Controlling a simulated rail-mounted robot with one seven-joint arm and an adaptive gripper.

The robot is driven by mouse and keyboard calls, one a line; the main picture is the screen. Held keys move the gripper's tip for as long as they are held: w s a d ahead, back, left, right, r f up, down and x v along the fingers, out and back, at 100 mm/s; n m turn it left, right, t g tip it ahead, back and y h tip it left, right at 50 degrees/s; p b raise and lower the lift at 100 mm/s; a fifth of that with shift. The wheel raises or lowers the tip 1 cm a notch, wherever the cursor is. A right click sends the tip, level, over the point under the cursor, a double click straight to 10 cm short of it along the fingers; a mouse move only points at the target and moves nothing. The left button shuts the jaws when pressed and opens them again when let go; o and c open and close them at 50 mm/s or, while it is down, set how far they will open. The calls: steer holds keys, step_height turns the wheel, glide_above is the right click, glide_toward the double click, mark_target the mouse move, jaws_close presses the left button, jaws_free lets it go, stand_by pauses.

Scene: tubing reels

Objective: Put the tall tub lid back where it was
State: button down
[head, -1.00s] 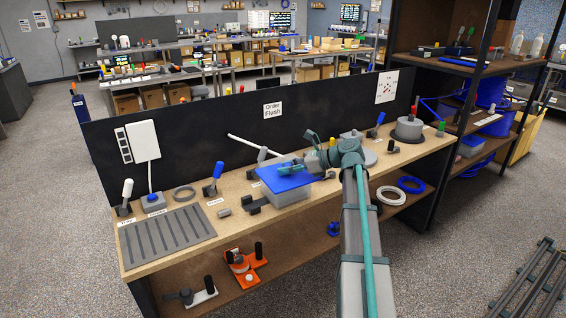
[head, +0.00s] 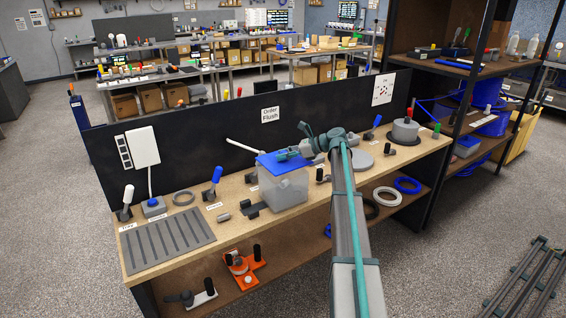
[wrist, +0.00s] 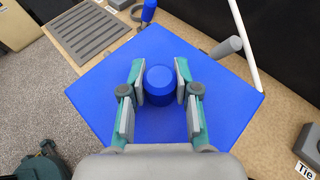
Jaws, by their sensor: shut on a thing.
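In the wrist view the lid (wrist: 105,98) fills the middle, turned like a diamond, with a round blue knob (wrist: 158,82). My gripper (wrist: 160,78) is shut on this knob, one finger on each side. In the head view my gripper (head: 291,153) reaches in from the right above the lid. The tub's front walls show below the lid. I cannot tell whether the lid touches the rim. The tub is hidden under the lid in the wrist view.
A dark clamp (head: 253,209) stands left of the tub. A white rod (head: 245,145) slants behind it, near the black back panel (head: 215,155). A slotted grey mat (head: 165,240) lies at the bench's left. A grey disc (head: 359,161) lies to the right.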

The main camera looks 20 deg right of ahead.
mark_target(283, 163)
steer(key=shift+w+d+f+p, duration=0.2)
steer(key=shift+w+f+p, duration=0.05)
steer(key=shift+w+f, duration=0.45)
steer(key=shift+w+d+f+p, duration=0.2)
steer(key=shift+w+f, duration=0.35)
steer(key=shift+f, duration=0.2)
step_height(283, 163, down, 4)
steer(key=shift+r+p, duration=0.25)
steer(key=shift+p, duration=0.6)
steer(key=c, duration=0.9)
jaws_free()
steer(key=shift+o, duration=0.2)
steer(key=b+v, duration=0.4)
steer(key=v, duration=0.8)
steer(key=shift+r, duration=0.1)
